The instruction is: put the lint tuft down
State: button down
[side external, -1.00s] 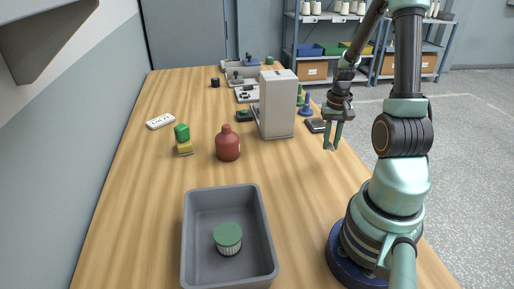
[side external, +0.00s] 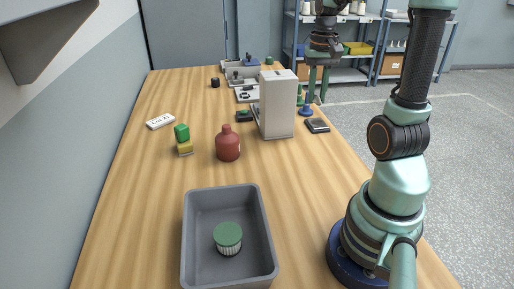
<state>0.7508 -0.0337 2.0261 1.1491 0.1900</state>
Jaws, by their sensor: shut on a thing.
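My gripper (side external: 316,99) hangs at the upper right of the side external view, fingers pointing down, near the right edge of the table and just right of the tall pale box. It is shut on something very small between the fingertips. The lint tuft cannot be made out clearly at this size; the fingers hide most of what they hold. In the picture the fingertips overlap the area by a blue peg-like piece (side external: 306,110); how high they are above the table I cannot tell.
The tall pale box (side external: 278,105) stands left of my gripper. A dark flat device (side external: 317,126) lies near the right edge.

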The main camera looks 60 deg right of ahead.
jog(key=n, duration=0.2)
send_over(272, 170)
notch_tip(272, 170, down, 20)
jog(key=shift+a+r, duration=0.1)
dwell(0.4)
jog(key=c, duration=0.8)
grip_release()
jog(key=shift+o, duration=0.2)
